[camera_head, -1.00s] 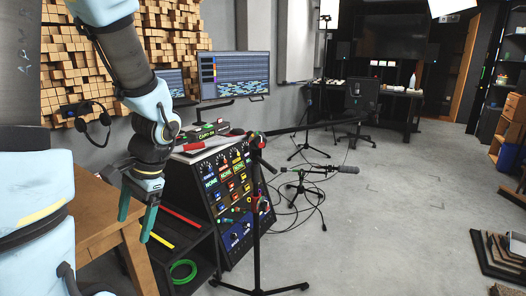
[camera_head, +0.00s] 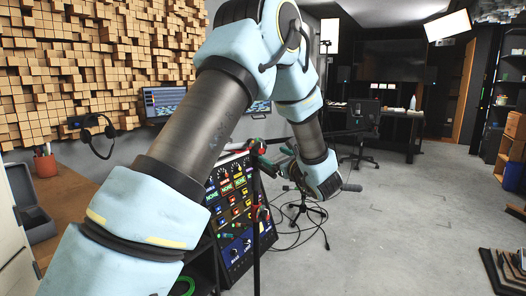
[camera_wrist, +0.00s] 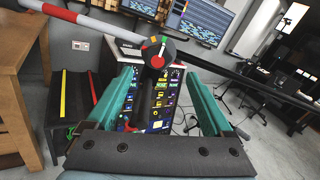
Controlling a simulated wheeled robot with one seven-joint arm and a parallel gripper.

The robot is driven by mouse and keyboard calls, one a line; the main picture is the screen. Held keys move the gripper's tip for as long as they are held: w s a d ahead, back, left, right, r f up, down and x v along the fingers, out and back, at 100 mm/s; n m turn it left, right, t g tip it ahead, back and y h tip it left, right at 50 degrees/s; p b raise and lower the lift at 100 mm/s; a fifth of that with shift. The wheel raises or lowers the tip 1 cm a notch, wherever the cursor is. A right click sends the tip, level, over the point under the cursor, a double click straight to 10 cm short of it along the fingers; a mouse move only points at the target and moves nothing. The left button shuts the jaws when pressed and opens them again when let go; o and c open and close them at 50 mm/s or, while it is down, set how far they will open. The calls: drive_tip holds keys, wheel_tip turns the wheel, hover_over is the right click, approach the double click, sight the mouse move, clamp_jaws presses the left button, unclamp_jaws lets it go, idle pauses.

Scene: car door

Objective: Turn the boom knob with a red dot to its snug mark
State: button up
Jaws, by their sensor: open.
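In the wrist view a dark round boom knob (camera_wrist: 157,52) sits at the stand's joint, with red, green and yellow marks; which is the red dot or snug mark is too small to tell. The boom (camera_wrist: 75,15) crosses it, red and white striped at left, black at right. My gripper (camera_wrist: 158,76) is open and empty. Its teal fingers stand apart on either side of the stand below the knob; contact cannot be told. In the head view my gripper (camera_head: 284,158) is right of the stand's upper red joint (camera_head: 258,146), partly hidden by my arm.
A sloped rack panel with several labelled knobs (camera_head: 236,185) stands behind the boom stand (camera_head: 257,240). A wooden desk (camera_head: 75,210) is at left. Another tripod (camera_head: 305,208) and loose cables lie behind.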

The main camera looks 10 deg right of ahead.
sight(261, 149)
drive_tip(key=p+x, duration=0.1)
drive_tip(key=x, duration=0.7)
drive_tip(key=shift+a, duration=0.15)
clamp_jaws()
idle(0.4)
